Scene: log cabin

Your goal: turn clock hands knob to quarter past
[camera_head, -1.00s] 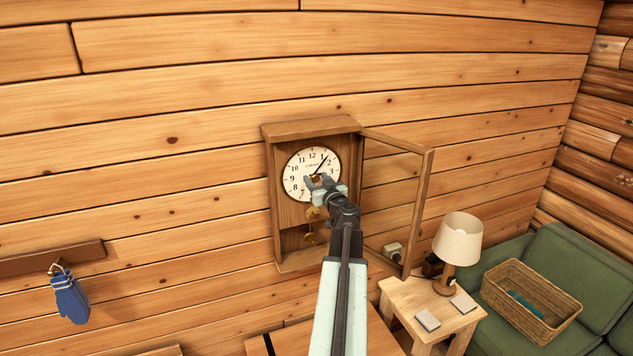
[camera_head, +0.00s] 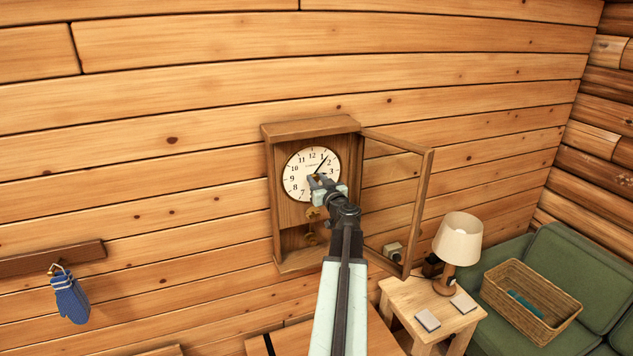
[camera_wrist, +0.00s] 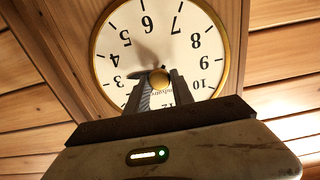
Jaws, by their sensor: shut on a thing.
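The wall clock (camera_head: 284,228) has a wooden case, and its white face (camera_head: 299,167) shows with the glass door (camera_head: 421,200) swung open to the right. A dark hand points up and right, near the 1. My gripper (camera_head: 316,179) is at the centre of the face and hides part of it. In the wrist view the face (camera_wrist: 112,50) appears upside down. There my gripper (camera_wrist: 157,77) is shut on the round brass knob (camera_wrist: 159,80), one finger on each side. The fingers hide some lower numerals and much of the hands.
A brass pendulum (camera_head: 310,238) hangs below the face. A side table (camera_head: 399,296) with a lamp (camera_head: 458,240) stands at lower right, beside a green sofa (camera_head: 560,262) with a basket (camera_head: 530,302). A blue mitten (camera_head: 69,298) hangs at left.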

